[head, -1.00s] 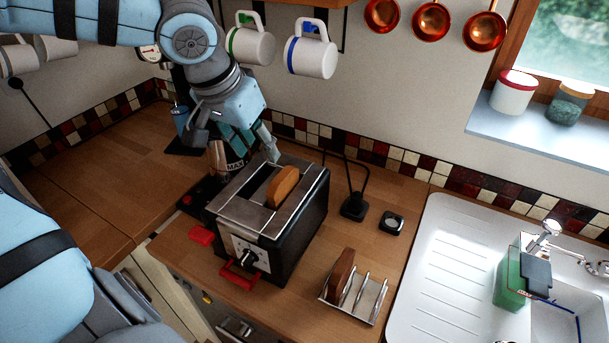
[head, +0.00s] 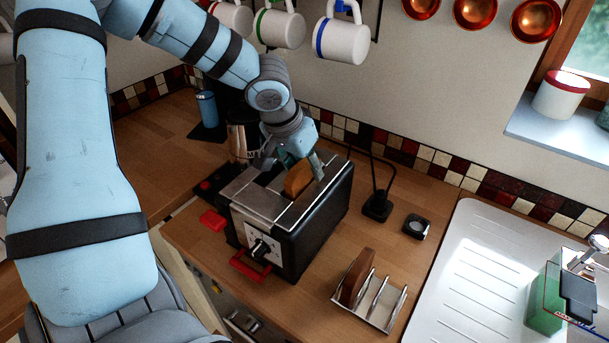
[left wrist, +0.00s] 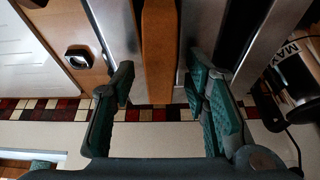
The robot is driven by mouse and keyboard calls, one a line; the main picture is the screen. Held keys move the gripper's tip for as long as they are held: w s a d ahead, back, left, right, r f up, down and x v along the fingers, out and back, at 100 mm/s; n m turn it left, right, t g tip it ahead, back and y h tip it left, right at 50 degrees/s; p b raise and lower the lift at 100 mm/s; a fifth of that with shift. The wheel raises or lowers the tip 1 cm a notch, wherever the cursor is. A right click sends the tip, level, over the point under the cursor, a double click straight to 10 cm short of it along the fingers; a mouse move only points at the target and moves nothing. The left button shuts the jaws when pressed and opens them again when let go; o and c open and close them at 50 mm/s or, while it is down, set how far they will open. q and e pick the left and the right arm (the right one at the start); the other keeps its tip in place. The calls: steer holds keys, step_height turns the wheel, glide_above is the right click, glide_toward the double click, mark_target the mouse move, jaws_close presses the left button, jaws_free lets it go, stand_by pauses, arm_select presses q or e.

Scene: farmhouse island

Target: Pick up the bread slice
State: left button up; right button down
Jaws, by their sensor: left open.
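A brown bread slice (head: 298,178) stands upright, partly out of a slot in the black and steel toaster (head: 312,228). My left gripper (head: 295,163) is over the toaster, pointing down at this slice. In the left wrist view my left gripper (left wrist: 162,98) is open, with one finger on each side of the slice (left wrist: 159,45) and a gap on both sides. The slice's lower part is hidden in the slot. A second, darker bread slice (head: 357,277) leans in the metal toast rack (head: 377,318). My right gripper is not in view.
The toaster has a red lever (head: 250,266) in front. A black plug with a cord (head: 377,206) and a small black dish (head: 417,227) lie to its right. A white sink drainer (head: 455,275) is further right. Mugs (head: 341,41) hang above.

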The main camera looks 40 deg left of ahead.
arm_select(q)
steer(key=shift+s+r, duration=0.15)
steer(key=shift+s, duration=0.05)
steer(key=shift+c, duration=0.8)
jaws_close()
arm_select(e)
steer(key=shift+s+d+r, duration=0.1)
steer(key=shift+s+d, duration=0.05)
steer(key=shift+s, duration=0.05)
